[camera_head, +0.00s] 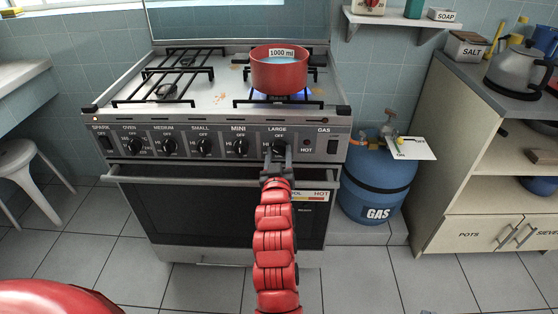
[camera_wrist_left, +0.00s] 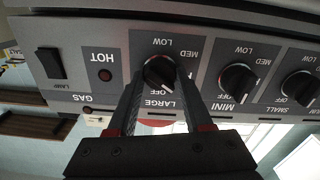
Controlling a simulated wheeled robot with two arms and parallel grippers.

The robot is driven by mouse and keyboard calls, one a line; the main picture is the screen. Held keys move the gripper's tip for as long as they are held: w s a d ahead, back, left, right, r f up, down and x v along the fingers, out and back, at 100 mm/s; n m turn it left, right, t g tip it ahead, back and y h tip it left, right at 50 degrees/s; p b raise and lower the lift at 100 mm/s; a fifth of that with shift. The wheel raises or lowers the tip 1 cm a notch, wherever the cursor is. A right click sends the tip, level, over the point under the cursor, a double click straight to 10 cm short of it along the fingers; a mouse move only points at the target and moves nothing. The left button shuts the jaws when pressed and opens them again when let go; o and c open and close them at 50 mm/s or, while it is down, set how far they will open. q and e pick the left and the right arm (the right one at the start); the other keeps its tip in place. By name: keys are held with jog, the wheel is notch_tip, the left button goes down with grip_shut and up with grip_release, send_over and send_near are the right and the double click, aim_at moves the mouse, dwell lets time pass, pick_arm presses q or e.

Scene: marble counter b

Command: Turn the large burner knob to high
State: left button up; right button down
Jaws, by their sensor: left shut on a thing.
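The stove's front panel has a row of black knobs. The large burner knob (camera_head: 279,147) is the rightmost one, under the label LARGE; in the left wrist view the knob (camera_wrist_left: 158,70) appears upside down with LOW, MED and OFF marks around it. My left gripper (camera_head: 277,160) is shut on this knob, reaching it from the front. In the left wrist view its two fingers (camera_wrist_left: 158,88) lie on either side of the knob. The fingers partly cover the knob, and its exact pointer angle is hard to tell. My right gripper is not in view.
A red pot (camera_head: 279,75) labelled 1000 ml stands on the right front burner, with a blue glow beneath it. The mini knob (camera_wrist_left: 237,80) sits close beside the large one. An oven handle (camera_head: 180,178) runs below the panel. A blue gas cylinder (camera_head: 374,180) stands right of the stove.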

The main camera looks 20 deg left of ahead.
pick_arm(q)
jog(key=shift+n, duration=0.3)
jog(key=shift+f+n+b, duration=0.1)
jog(key=shift+n+b, duration=0.25)
jog(key=shift+n, duration=0.65)
jog(key=n, duration=0.3)
jog(key=shift+n, duration=0.3)
jog(key=shift+n, duration=0.4)
jog(key=o, duration=1)
